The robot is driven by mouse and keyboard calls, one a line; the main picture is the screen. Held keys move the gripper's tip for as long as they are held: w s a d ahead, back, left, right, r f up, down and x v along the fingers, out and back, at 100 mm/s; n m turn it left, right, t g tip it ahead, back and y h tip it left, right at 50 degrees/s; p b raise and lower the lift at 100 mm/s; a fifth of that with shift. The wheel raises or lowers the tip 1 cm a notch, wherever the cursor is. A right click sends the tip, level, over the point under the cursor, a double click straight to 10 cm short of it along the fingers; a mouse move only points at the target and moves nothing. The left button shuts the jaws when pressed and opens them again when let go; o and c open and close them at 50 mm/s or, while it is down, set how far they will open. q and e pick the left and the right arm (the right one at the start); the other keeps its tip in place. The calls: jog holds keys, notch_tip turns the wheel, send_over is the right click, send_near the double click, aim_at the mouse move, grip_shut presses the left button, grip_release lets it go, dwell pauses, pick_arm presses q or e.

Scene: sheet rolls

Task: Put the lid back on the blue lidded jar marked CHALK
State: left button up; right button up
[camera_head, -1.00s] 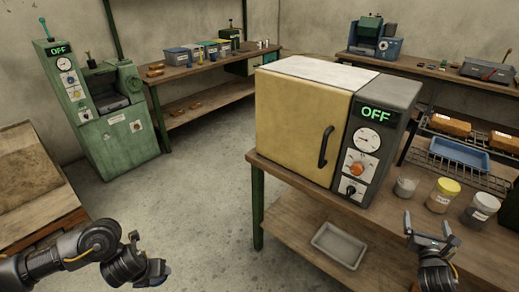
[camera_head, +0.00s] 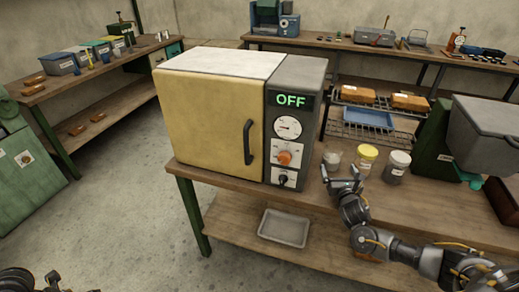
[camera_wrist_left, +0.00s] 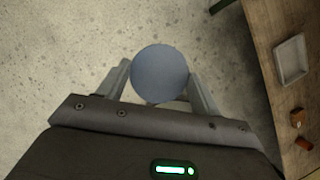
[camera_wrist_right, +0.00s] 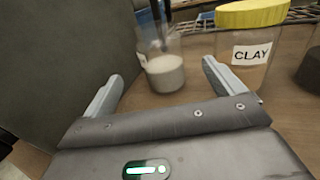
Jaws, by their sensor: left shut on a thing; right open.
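A round blue lid (camera_wrist_left: 160,74) is held between the fingers of my left gripper (camera_wrist_left: 160,82), above the floor. In the head view only part of the left arm shows at the bottom left corner. A clear, open-topped jar with white contents (camera_head: 332,158) stands on the bench right of the oven. It shows in the right wrist view (camera_wrist_right: 164,74) with a label edge I cannot read; no CHALK marking is legible. My right gripper (camera_head: 341,172) is open and empty, just in front of this jar. In the right wrist view the jar appears beyond and between the fingertips (camera_wrist_right: 162,72).
A yellow-lidded CLAY jar (camera_wrist_right: 247,60) and a dark-filled jar (camera_head: 396,166) stand right of the open jar. The yellow oven (camera_head: 215,115) reads OFF. A wire rack (camera_head: 355,131) and a green-grey machine (camera_head: 480,135) stand behind and right. A tray (camera_head: 285,228) lies on the lower shelf.

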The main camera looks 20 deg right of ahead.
aim_at(335, 160)
jog(key=shift+x, duration=2.15)
jog(key=shift+d, duration=0.1)
jog(key=shift+p+x, duration=0.35)
jog(key=shift+x, duration=2.2)
jog(key=shift+r, duration=0.1)
jog(key=shift+c, duration=0.2)
jog(key=c, duration=1.2)
